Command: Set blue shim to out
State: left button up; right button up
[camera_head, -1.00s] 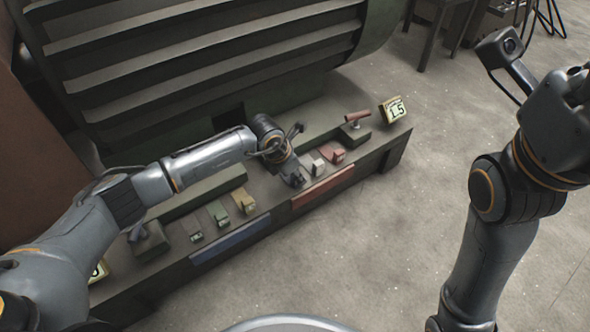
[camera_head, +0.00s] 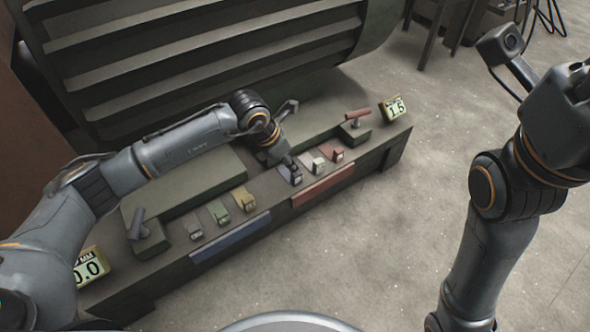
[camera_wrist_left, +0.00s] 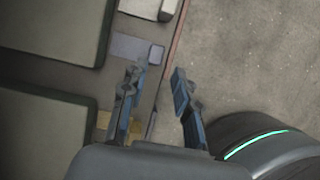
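The blue shim (camera_head: 296,179) lies in the row of shims on the dark bench, between the yellow and white shims. My left gripper (camera_head: 287,163) is just above it and partly covers it. In the left wrist view the blue shim (camera_wrist_left: 133,47) is a flat blue-grey strip with a raised end block, just beyond the fingertips. My left gripper (camera_wrist_left: 155,80) is open there, with nothing between its fingers. I cannot tell whether a finger touches the shim. My right arm stands at the right, away from the bench; its fingers are not in view.
Grey (camera_head: 193,230), green (camera_head: 218,212), yellow (camera_head: 243,200), white (camera_head: 317,163) and red (camera_head: 337,155) shims share the row. A blue strip (camera_head: 230,240) and a red strip (camera_head: 323,186) line the front edge. Displays read 0.0 (camera_head: 90,267) and 1.5 (camera_head: 396,108). Ribbed machinery rises behind.

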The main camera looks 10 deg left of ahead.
pick_arm(q)
jog(key=v, duration=0.4)
jog(key=shift+r, duration=0.25)
